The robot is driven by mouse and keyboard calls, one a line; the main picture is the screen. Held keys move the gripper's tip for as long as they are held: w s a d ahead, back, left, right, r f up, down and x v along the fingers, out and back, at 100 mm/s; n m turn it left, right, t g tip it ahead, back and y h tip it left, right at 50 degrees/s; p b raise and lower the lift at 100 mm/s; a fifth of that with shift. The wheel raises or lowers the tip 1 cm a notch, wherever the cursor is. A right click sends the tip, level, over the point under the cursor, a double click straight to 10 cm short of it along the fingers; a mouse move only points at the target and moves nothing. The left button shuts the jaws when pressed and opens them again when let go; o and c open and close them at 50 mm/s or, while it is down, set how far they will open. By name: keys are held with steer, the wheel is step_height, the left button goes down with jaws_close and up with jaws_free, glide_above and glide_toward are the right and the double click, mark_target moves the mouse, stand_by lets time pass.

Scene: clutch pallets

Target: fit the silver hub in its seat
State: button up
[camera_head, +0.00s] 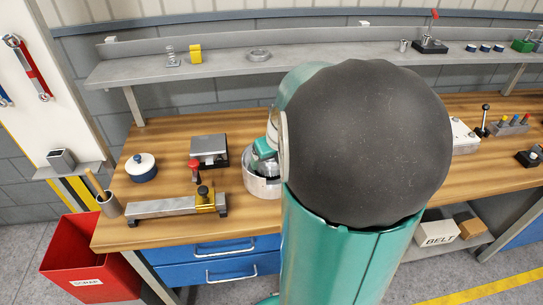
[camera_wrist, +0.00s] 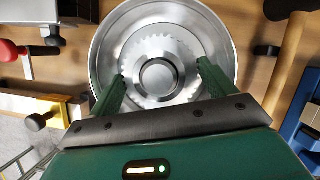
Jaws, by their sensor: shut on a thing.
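The silver hub (camera_wrist: 159,47), a toothed round disc with a dark raised centre, shows in the wrist view. My gripper (camera_wrist: 161,72) is shut on it, with one green finger at each side. The hub is over or inside a round silver housing (camera_wrist: 103,50); its exact height and whether it touches the seat cannot be told. In the head view the housing (camera_head: 263,189) stands on the bench, partly hidden behind my arm. My wrist is just above it there, and the hub and fingertips are hidden.
Left of the housing are a grey box-shaped device (camera_head: 209,150), a red-knobbed tool (camera_head: 195,172), a long metal fixture (camera_head: 165,207) and a white-lidded blue pot (camera_head: 142,168). A grey shelf (camera_head: 220,66) runs behind. Bare wood (camera_head: 165,147) shows at the back left.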

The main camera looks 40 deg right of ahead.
steer(key=shift+f, duration=0.45)
stand_by(0.5)
steer(key=o, duration=1.3)
steer(key=shift+r, duration=3.5)
